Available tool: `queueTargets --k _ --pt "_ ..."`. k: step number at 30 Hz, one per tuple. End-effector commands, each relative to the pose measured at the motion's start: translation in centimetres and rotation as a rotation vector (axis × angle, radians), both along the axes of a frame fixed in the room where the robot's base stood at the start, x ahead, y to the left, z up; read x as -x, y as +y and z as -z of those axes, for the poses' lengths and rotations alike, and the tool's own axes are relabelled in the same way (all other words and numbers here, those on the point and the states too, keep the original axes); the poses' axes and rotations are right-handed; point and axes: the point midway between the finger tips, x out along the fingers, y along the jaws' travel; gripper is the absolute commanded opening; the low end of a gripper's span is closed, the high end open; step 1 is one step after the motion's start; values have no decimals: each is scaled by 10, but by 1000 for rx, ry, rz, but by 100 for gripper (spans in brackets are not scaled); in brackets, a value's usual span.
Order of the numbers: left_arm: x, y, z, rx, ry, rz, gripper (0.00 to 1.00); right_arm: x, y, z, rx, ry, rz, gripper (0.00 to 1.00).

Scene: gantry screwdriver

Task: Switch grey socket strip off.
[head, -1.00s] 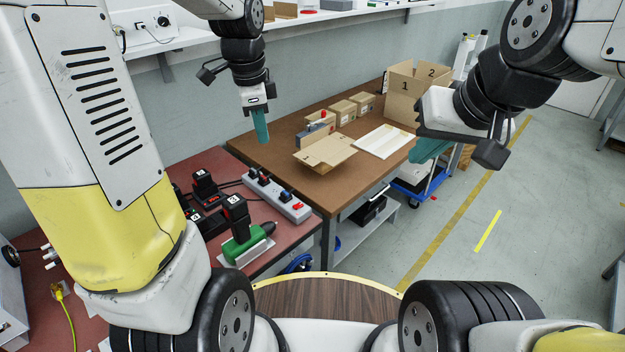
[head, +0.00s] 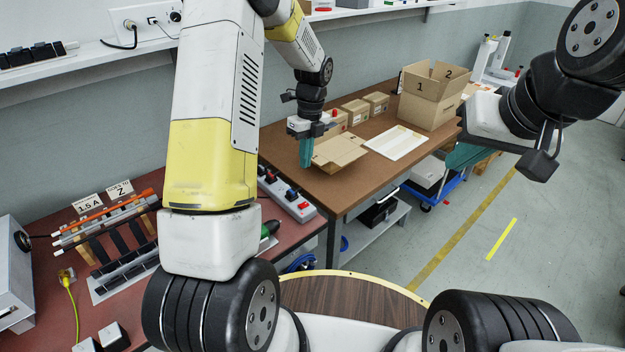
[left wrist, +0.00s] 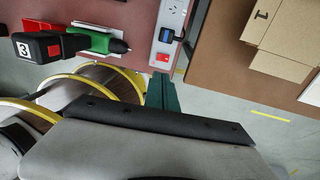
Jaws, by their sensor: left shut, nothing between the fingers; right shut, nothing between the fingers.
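The grey socket strip (head: 291,198) lies on the red-brown bench beside the brown table, with its far part hidden behind my left arm. A red switch (head: 304,206) sits at its near end. In the left wrist view the strip (left wrist: 168,32) shows a dark plug and the red switch (left wrist: 162,57) at its lower end. My left gripper (head: 306,164) has teal fingers, shut and empty, pointing down above the strip's near side. In the left wrist view its fingers (left wrist: 161,88) are just below the strip's switch end. My right gripper (head: 458,158) is shut and empty, far right of the strip.
A flat carton (head: 340,150) and a numbered box (head: 430,95) stand on the brown table. A green drill with a black battery (left wrist: 52,46) lies left of the strip.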

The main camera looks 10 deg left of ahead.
Motion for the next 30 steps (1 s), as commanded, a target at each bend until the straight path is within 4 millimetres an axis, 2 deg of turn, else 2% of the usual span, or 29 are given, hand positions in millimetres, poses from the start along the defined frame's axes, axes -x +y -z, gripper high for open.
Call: queueTargets --k 4,8,21,27,30 --pt "1 0 3 0 1 -1 0 0 0 0 0 0 0 0" --pt "2 1 18 0 4 -1 0 0 0 0 0 0 0 0" --pt "11 8 107 -1 3 -1 0 0 0 0 0 0 0 0" --pt "13 10 132 -1 1 -2 0 0 0 0 0 0 0 0" --pt "14 10 137 -1 1 -1 0 0 0 0 0 0 0 0"
